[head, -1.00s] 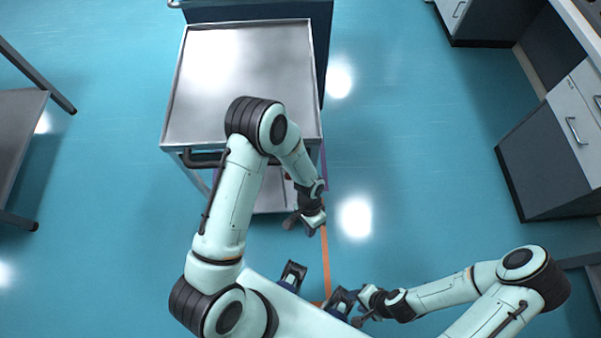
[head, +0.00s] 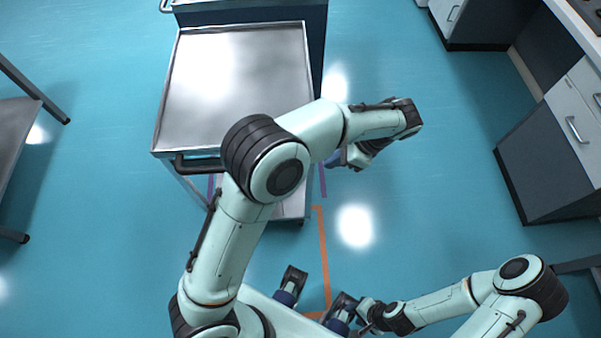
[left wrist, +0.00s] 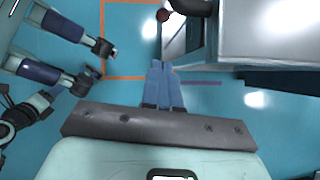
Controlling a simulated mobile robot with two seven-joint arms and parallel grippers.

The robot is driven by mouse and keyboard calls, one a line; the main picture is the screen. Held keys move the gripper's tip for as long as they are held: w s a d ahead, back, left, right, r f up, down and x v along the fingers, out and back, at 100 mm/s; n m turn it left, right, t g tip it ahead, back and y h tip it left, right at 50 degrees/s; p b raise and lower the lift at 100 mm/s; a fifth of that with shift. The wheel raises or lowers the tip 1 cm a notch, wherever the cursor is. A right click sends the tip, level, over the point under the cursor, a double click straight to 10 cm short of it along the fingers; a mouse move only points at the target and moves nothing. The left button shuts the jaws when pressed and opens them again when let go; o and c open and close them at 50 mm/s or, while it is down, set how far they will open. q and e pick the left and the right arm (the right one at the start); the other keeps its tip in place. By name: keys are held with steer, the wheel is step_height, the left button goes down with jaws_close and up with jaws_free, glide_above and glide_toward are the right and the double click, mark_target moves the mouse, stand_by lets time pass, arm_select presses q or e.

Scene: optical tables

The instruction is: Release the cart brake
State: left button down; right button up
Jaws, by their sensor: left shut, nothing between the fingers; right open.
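The cart (head: 235,75) has a flat steel top, a dark push handle (head: 197,163) at its near end and a lower shelf. In the left wrist view the cart (left wrist: 270,35) fills the upper right. A small red knob (left wrist: 163,15) shows there beside the dark handle; it may be the brake, and my arm hides that area in the head view. My left gripper (head: 336,159) is shut and empty, just right of the cart. Its blue fingers (left wrist: 163,68) lie together, apart from the knob. My right gripper (head: 362,326) is open, low near my base.
A dark blue cabinet (head: 318,45) stands behind the cart. Grey cabinets (head: 550,150) line the right side, and a table (head: 15,130) stands at the left. Orange floor tape (head: 324,260) runs near my base. The floor between cart and right cabinets is clear.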

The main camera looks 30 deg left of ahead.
arm_select(q)
steer(key=a+r+b+x, duration=0.1)
steer(key=b+x, duration=0.1)
steer(key=x, duration=1.1)
steer(key=shift+s+a+f, duration=0.15)
steer(key=shift+s+a, duration=0.2)
steer(key=shift+a, duration=0.15)
arm_select(e)
steer(key=shift+f, duration=0.85)
